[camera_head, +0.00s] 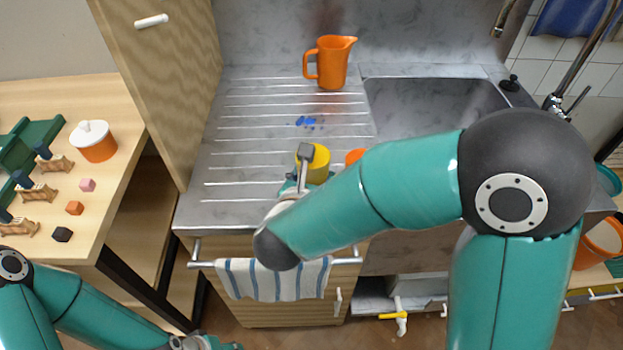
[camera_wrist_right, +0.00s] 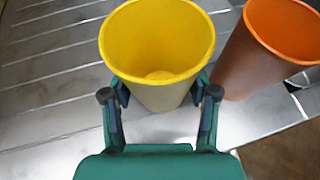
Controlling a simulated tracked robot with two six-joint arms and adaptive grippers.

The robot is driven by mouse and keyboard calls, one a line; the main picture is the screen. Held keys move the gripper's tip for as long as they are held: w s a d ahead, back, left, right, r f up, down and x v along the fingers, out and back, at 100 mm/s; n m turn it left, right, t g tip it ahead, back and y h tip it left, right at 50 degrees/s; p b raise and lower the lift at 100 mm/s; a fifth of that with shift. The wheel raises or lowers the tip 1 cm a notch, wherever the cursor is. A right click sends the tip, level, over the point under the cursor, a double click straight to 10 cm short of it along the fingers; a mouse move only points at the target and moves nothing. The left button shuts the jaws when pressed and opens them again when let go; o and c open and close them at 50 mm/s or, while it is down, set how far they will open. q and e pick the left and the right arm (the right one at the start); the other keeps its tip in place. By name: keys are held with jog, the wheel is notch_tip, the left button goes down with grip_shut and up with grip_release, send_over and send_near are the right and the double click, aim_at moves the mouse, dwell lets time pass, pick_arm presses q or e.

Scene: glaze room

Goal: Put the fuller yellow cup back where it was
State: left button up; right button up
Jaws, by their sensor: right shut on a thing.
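A yellow cup (camera_head: 321,163) is on or just above the front of the metal drainboard (camera_head: 235,150); I cannot tell if it touches. My right gripper (camera_head: 305,168) is shut on it, with one finger on each side in the right wrist view (camera_wrist_right: 162,96). There the yellow cup (camera_wrist_right: 158,100) looks upright, its inside is yellow, and a small rounded patch shows at the bottom. An orange cup (camera_wrist_right: 240,65) stands close to its right; in the head view it is mostly hidden behind my right arm. My left gripper (camera_head: 205,343) is cut off at the bottom edge.
An orange pitcher (camera_head: 332,62) stands at the back of the drainboard. Blue spots (camera_head: 307,122) lie mid-board. The sink (camera_head: 430,100) is to the right. A striped towel (camera_head: 275,280) hangs in front. A wooden table (camera_head: 110,185) at left holds a lidded orange pot (camera_head: 96,146) and small blocks.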

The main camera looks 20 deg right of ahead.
jog(key=shift+f, duration=0.2)
jog(key=shift+f, duration=0.2)
jog(key=o, duration=1.2)
jog(key=shift+r, duration=0.3)
jog(key=b+v, duration=0.1)
jog(key=v, duration=1.1)
jog(key=shift+f, duration=0.1)
